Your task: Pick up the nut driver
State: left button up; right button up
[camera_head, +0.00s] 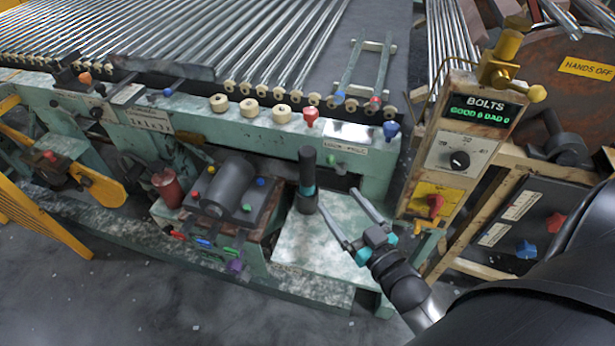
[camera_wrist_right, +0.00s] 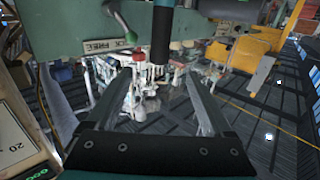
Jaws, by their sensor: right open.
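The nut driver looks to be the dark upright tool (camera_head: 307,176) with a black handle and a teal band, standing on a pale green shelf (camera_head: 320,248) in the head view. It also shows in the right wrist view as a dark upright shaft (camera_wrist_right: 161,38) at top middle. My right gripper (camera_head: 338,200) is open and empty. Its fingers point toward the tool from the right, with the tips just short of it in the head view. In the wrist view the tool lines up between the two fingers (camera_wrist_right: 160,76), beyond their tips. My left gripper is not in view.
Left of the tool is a dark cylinder (camera_head: 231,184) on a block with coloured knobs. Behind is the green machine front with a red knob (camera_head: 310,116) and blue knob (camera_head: 390,130). A control post (camera_head: 459,150) with a "BOLTS" display stands close right of my gripper.

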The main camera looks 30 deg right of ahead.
aim_at(312, 163)
jog(key=w+b, duration=0.1)
jog(key=w, duration=0.9)
jog(key=shift+r, duration=0.1)
jog(key=shift+w+r+b, duration=0.1)
jog(key=shift+w+b, duration=0.45)
jog(key=shift+w, duration=2.05)
grip_shut()
jog(key=shift+r, duration=0.15)
